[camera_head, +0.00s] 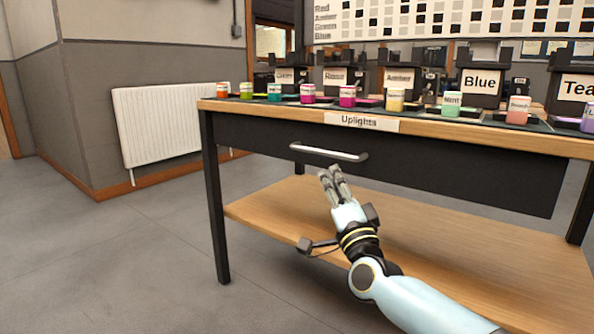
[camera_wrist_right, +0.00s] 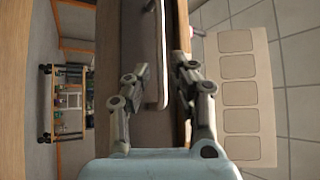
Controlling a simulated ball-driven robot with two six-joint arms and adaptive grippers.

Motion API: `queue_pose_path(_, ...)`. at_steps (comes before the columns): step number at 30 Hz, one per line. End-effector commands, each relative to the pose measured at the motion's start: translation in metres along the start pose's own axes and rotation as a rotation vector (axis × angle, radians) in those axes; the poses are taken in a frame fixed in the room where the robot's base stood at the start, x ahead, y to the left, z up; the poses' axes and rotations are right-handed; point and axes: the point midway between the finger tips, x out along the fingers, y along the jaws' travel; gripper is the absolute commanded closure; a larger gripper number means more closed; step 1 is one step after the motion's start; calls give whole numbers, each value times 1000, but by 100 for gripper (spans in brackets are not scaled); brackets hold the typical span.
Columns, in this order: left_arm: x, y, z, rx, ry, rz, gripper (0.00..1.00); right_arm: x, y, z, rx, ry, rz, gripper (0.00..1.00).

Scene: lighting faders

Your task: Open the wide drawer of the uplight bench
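The bench labelled Uplights (camera_head: 362,122) has a wide black drawer (camera_head: 450,178) under its wooden top. The drawer front looks flush, with no clear gap showing. A pale bar handle (camera_head: 328,153) is on its front, left of the middle. My right gripper (camera_head: 329,172) is just below and in front of the handle, fingers pointing up at it. In the right wrist view, the fingers (camera_wrist_right: 157,84) are spread, with the handle (camera_wrist_right: 161,60) showing between them. I cannot tell whether either finger touches it. My left gripper is in neither view.
Several coloured jars, one of them pale yellow (camera_head: 395,100), stand along the bench top. A wooden lower shelf (camera_head: 270,208) lies beneath the drawer. A bench leg (camera_head: 214,200) stands at the left. The grey floor (camera_head: 120,270) to the left is clear.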

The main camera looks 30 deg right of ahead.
Motion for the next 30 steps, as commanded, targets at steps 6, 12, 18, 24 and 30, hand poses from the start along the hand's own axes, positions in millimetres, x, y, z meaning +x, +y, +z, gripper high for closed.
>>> queue_pose_path(6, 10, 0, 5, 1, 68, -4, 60, 40, -1, 0, 0, 1, -3, 77)
queue_pose_path(12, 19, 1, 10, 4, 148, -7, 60, 77, 0, 0, -1, 0, -1, 77)
queue_pose_path(18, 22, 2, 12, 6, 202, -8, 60, 98, 0, 0, -1, 0, 0, 77)
queue_pose_path(24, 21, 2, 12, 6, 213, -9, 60, 101, -1, 0, -1, -1, 1, 77)
queue_pose_path(30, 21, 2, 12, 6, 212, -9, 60, 101, -1, 0, -1, -1, 1, 88)
